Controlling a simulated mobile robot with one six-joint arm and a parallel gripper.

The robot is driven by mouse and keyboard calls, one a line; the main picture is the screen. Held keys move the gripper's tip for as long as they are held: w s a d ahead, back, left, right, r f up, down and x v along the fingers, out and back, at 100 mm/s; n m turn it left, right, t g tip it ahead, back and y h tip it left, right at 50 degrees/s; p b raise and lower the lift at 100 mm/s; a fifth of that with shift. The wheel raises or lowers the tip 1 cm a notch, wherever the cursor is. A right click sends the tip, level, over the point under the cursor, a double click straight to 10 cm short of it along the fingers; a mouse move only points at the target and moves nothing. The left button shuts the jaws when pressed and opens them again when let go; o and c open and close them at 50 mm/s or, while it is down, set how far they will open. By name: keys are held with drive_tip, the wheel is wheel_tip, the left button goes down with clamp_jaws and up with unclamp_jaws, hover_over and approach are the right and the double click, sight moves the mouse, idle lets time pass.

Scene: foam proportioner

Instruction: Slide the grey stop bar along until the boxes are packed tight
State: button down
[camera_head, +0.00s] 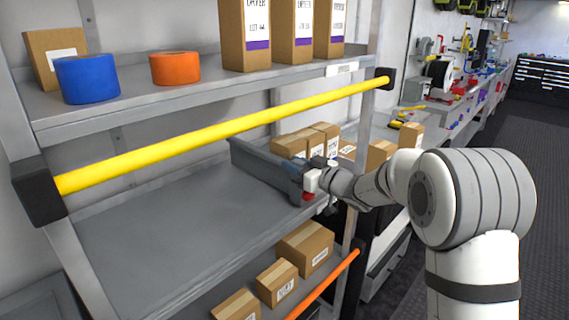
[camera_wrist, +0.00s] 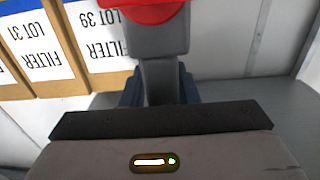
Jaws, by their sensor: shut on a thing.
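The grey stop bar (camera_head: 262,168) lies across the middle shelf, running from the back to the front edge. My gripper (camera_head: 308,178) is shut on its front end, at the shelf's front edge. In the wrist view the grey bar end (camera_wrist: 158,80) sits between my dark fingers, with a red part (camera_wrist: 152,12) beyond it. Several brown boxes (camera_head: 290,147) stand right of the bar on the same shelf. Whether the nearest box touches the bar is hidden.
The shelf (camera_head: 165,225) left of the bar is empty. A yellow rail (camera_head: 225,130) crosses in front above it. The upper shelf holds blue tape (camera_head: 87,80), orange tape (camera_head: 175,69) and tall boxes. Small boxes (camera_head: 277,282) and an orange rail (camera_head: 325,285) are below.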

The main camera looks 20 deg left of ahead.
drive_tip(key=shift+w+d, duration=0.3)
drive_tip(key=shift+w, duration=0.3)
drive_tip(key=shift+r, duration=0.1)
drive_tip(key=c, duration=1.2)
unclamp_jaws()
drive_tip(key=shift+a, duration=0.1)
drive_tip(key=shift+c, duration=0.2)
drive_tip(key=v, duration=0.7)
drive_tip(key=shift+d, duration=0.4)
drive_tip(key=shift+s, duration=0.1)
